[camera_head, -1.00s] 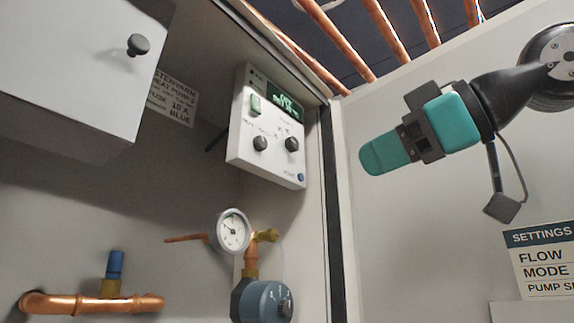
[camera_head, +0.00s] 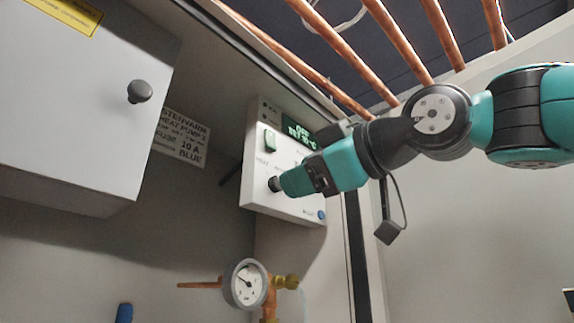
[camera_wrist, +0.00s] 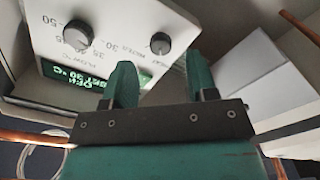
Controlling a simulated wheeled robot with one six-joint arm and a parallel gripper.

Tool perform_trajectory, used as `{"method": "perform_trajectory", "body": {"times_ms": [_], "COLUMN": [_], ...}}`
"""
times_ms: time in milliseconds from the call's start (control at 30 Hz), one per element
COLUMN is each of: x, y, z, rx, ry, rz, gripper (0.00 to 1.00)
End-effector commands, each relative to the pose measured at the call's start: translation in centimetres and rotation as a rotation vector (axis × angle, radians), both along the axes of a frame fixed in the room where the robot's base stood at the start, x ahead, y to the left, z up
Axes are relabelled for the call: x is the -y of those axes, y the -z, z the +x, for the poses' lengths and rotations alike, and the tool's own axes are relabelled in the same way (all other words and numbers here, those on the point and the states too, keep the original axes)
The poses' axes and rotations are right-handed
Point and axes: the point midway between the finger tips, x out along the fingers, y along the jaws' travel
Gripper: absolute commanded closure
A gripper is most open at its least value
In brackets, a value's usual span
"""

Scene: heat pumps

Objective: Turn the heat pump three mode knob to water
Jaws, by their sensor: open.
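The white control panel (camera_head: 255,165) has a lit green display (camera_head: 299,132) and is mounted on the cabinet wall. Its left dark knob (camera_head: 274,184) shows just past the tip of my gripper (camera_head: 284,184). In the wrist view the panel (camera_wrist: 105,22) is upside down. There the mode knob (camera_wrist: 160,43), with words beside it, lies between and just beyond the fingertips of my open gripper (camera_wrist: 160,65). The knob's pointer is too small to read surely. The flow knob (camera_wrist: 77,35) is on the left there; in the head view my gripper hides it.
A grey box with a round black knob (camera_head: 139,91) stands at the left. A printed label (camera_head: 181,138) is beside the panel. A pressure gauge (camera_head: 245,284) sits below, and copper pipes (camera_head: 400,45) run overhead. The right wall is bare.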

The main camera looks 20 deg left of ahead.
Motion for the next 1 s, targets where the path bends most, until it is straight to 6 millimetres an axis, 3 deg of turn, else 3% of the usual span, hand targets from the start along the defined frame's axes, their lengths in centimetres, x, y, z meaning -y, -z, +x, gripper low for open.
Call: {"method": "perform_trajectory", "body": {"times_ms": [200,567,600,800,1000], "x": [-2.7,-3.3,-3.3,-3.3,-3.3], "y": [-0.2,0.0,0.0,0.0,0.0], "z": [1.0,1.3,1.3,1.3,1.3], "rx": [-0.001,0.001,0.001,0.001,-0.006], "ry": [-0.003,-0.002,-0.002,-0.002,-0.001], "rz": [0.001,0.0,0.0,0.0,0.002], "gripper": [0.47,0.47,0.5,0.96,0.97]}}
